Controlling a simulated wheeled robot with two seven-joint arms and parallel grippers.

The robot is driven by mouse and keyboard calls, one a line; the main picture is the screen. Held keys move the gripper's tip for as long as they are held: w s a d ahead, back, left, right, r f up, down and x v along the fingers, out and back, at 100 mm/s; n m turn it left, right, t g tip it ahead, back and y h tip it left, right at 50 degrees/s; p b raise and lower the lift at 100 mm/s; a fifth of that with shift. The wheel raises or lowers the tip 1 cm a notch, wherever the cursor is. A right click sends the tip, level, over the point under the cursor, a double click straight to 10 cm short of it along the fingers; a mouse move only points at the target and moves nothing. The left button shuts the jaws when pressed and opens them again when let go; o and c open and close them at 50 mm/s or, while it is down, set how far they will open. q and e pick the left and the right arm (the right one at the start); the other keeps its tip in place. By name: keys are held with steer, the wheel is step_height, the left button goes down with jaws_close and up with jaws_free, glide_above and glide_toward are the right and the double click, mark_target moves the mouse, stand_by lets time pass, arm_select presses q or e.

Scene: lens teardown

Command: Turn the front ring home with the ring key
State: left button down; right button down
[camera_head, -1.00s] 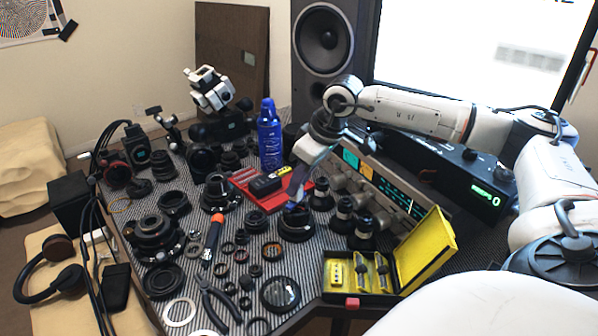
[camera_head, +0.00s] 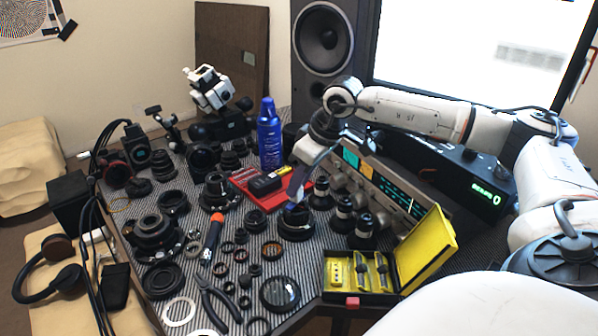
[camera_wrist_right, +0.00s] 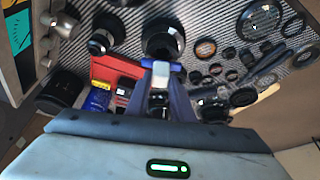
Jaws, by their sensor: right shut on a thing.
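My right gripper (camera_head: 297,192) points down over a black lens barrel (camera_head: 296,226) near the middle of the bench. In the right wrist view its two blue fingers (camera_wrist_right: 161,76) are shut on a small pale piece (camera_wrist_right: 161,67), which I take to be the ring key. The lens barrel (camera_wrist_right: 163,38) lies just beyond the fingertips. The fingers and the key hide part of the barrel's top. I cannot tell the front ring apart from the barrel, nor whether the key touches it. My left gripper is not in view.
A red tray (camera_head: 247,180) and a blue spray can (camera_head: 269,135) stand behind the lens. Small dark cylinders (camera_head: 343,214) stand close on its right. A yellow case (camera_head: 425,250) is open at front right. Loose rings (camera_head: 280,294), pliers (camera_head: 217,300) and an orange-handled screwdriver (camera_head: 213,235) lie left and in front.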

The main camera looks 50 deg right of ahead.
steer(key=shift+f+b, duration=0.35)
steer(key=shift+f, duration=0.15)
stand_by(0.3)
